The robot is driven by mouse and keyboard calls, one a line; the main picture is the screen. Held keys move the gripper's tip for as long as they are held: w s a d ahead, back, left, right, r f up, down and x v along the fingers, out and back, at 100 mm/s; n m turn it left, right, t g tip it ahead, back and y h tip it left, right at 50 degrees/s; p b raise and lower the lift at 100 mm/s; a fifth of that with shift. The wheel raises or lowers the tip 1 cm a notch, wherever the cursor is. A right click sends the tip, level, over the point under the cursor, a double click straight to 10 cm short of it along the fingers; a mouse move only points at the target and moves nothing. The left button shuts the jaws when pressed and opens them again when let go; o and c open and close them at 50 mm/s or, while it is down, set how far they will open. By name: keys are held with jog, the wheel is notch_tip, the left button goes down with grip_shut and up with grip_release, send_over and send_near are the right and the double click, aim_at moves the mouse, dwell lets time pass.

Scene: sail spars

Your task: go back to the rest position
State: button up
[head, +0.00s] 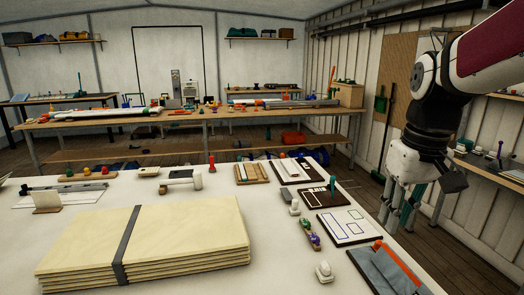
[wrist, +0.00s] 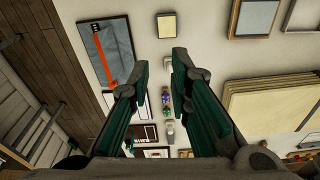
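My gripper (head: 400,205) hangs at the right side of the head view, fingers pointing down, above the right edge of the white table (head: 150,215). In the wrist view my gripper (wrist: 159,70) shows two green-padded fingers held wide apart. Nothing is between the fingertips; the table top shows below them. The gripper is open and empty and appears to touch nothing.
A strapped stack of cream panels (head: 185,235) lies at the table's front. Near my gripper lie a grey board with an orange bar (head: 395,265), a white board with coloured outlines (head: 350,225) and small clamps (head: 310,235). A long workbench (head: 230,115) stands behind.

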jog(key=s+a+f+t, duration=0.1)
jog(key=s+a, duration=0.1)
jog(key=s, duration=0.6)
jog(key=s+a+m+t, duration=0.1)
jog(key=s+a+t, duration=0.1)
jog(key=s, duration=0.6)
jog(key=shift+a+f, duration=0.4)
jog(key=shift+a, duration=0.15)
jog(key=shift+c, duration=0.5)
grip_shut()
